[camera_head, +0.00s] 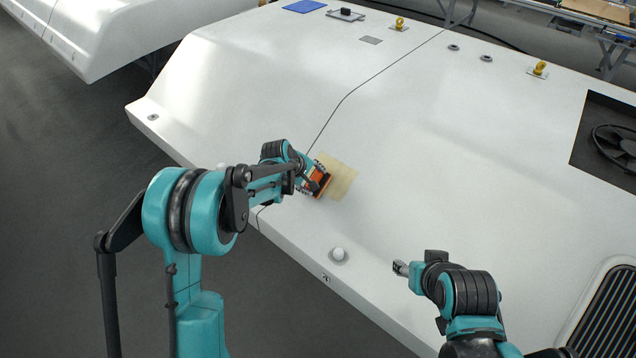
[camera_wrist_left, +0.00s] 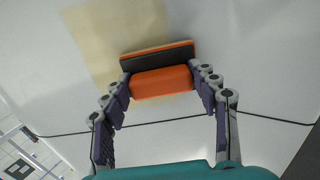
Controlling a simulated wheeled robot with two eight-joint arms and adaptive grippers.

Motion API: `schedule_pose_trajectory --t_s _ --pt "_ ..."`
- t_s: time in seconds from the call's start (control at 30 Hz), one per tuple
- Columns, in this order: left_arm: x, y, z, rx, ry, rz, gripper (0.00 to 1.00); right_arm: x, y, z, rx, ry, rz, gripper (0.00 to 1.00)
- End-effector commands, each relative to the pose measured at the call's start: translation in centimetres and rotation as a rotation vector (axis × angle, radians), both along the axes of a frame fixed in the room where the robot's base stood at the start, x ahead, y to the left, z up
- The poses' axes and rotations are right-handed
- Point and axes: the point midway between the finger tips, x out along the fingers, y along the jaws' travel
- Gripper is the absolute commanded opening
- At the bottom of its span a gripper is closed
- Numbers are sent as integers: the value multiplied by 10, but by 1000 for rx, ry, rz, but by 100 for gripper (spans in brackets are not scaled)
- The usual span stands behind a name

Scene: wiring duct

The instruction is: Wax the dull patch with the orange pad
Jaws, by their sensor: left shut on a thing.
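The dull patch (camera_head: 343,177) is a yellowish rectangle on the white panel, just right of a dark seam; it also fills the upper left of the left wrist view (camera_wrist_left: 95,45). The orange pad (camera_head: 318,182) lies over the patch's left part in the head view. In the left wrist view the pad (camera_wrist_left: 160,83) has an orange grip block and a dark layer. My left gripper (camera_head: 309,181) is shut on the pad's block, with fingers on both sides. Whether the pad presses on the surface is hard to tell. My right gripper (camera_head: 401,268) is above the panel's front, its fingers seen end-on.
A white ball-like knob (camera_head: 338,254) stands near the panel's front edge. Yellow eye fittings (camera_head: 540,69) and a blue sheet (camera_head: 304,6) are at the back. The panel's middle is clear.

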Motion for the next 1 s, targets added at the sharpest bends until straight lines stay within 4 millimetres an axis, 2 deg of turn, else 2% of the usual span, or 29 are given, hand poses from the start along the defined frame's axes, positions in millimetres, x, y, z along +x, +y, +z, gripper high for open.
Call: schedule_pose_trajectory --t_s 0.2,0.4,0.7,1.0 --pt "13 19 1 0 0 3 31 0 0 1 0 0 0 50" --pt "18 25 1 0 0 0 31 0 0 0 0 0 0 50" --pt "34 45 -1 1 0 1 31 0 0 0 0 0 0 50" --pt "20 26 0 0 0 -3 31 0 0 0 0 0 0 50"
